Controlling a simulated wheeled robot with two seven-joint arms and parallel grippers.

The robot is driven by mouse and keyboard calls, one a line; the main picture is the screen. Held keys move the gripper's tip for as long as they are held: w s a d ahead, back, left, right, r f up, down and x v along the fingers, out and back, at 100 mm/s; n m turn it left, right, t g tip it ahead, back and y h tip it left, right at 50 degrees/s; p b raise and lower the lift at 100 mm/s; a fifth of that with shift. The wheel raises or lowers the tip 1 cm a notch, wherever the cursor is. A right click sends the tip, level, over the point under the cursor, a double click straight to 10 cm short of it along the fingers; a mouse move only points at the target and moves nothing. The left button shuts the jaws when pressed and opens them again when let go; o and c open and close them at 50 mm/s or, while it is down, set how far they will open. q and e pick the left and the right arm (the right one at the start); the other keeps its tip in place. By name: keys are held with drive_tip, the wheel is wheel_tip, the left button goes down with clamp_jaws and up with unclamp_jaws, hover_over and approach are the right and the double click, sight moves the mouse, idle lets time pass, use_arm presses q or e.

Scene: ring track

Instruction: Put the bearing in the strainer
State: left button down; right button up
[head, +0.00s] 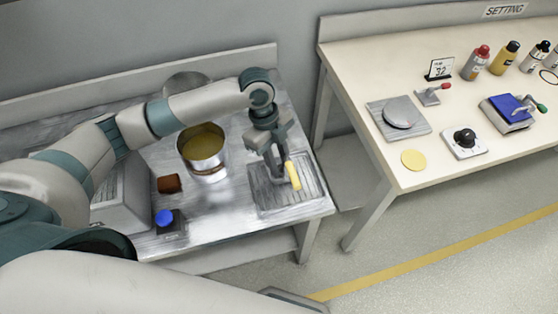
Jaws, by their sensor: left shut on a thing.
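My left gripper (286,172) is over the grooved metal tray (262,201) at the right end of the metal bench. It is shut on a yellow bar-shaped piece (293,176). I cannot tell whether this piece is the bearing seen edge-on; no other bearing is plain to see. A round metal vessel with a yellowish inside (203,158) stands left of the gripper, apart from it. A grey round rim (183,81) shows behind my left arm, partly hidden. I cannot tell which of these is the strainer. My right gripper is out of view.
A brown block (169,184) and a blue-topped item (166,219) sit on the bench's front left. A grey box (121,195) is partly behind my arm. A cream table (365,62) with bottles and tools stands right, across a gap. The bench between vessel and tray is clear.

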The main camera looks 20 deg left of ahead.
use_arm(q)
drive_tip(key=shift+f, duration=0.1)
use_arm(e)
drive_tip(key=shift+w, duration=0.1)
use_arm(q)
drive_tip(key=c, duration=1.7)
unclamp_jaws()
drive_tip(key=shift+o, duration=0.2)
